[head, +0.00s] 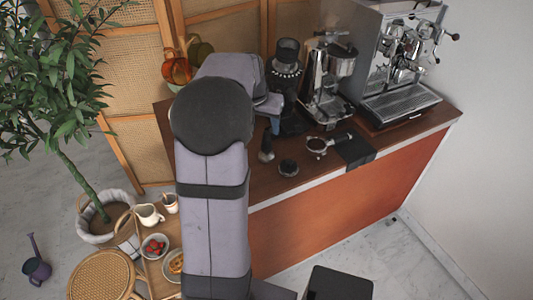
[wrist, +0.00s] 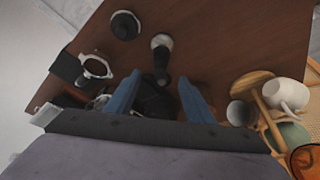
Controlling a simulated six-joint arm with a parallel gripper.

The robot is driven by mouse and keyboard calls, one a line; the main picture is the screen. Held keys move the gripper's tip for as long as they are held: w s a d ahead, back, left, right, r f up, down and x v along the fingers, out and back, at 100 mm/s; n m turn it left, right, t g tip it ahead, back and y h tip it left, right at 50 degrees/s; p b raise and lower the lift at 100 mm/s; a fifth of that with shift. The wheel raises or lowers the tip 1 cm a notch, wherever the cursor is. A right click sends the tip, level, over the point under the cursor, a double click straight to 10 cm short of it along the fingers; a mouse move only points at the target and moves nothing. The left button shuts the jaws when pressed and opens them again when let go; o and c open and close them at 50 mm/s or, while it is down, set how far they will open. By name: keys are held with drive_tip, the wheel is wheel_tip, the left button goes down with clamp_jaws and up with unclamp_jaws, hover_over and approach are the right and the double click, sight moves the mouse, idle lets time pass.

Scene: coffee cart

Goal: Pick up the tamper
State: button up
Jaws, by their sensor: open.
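The tamper (head: 266,149) stands on the wooden counter, with a dark handle and a paler, metallic-looking base. In the wrist view the tamper (wrist: 162,43) is just beyond the fingertips, its handle pointing towards the gap between them. My gripper (wrist: 159,79) is open, with one blue finger on each side of that gap. In the head view my gripper (head: 275,124) is partly hidden by my arm, just above and behind the tamper. I cannot tell whether a finger touches the handle.
A round black tool (head: 288,168) and a portafilter (head: 318,146) lie near the tamper. A black grinder (head: 287,80), a silver machine (head: 328,85) and an espresso machine (head: 400,70) stand behind. A white cup (wrist: 286,94) shows right in the wrist view.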

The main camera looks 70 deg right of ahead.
sight(266, 133)
drive_tip(key=shift+p+x, duration=1.7)
drive_tip(key=shift+x, duration=1.95)
drive_tip(key=shift+a, duration=0.1)
clamp_jaws()
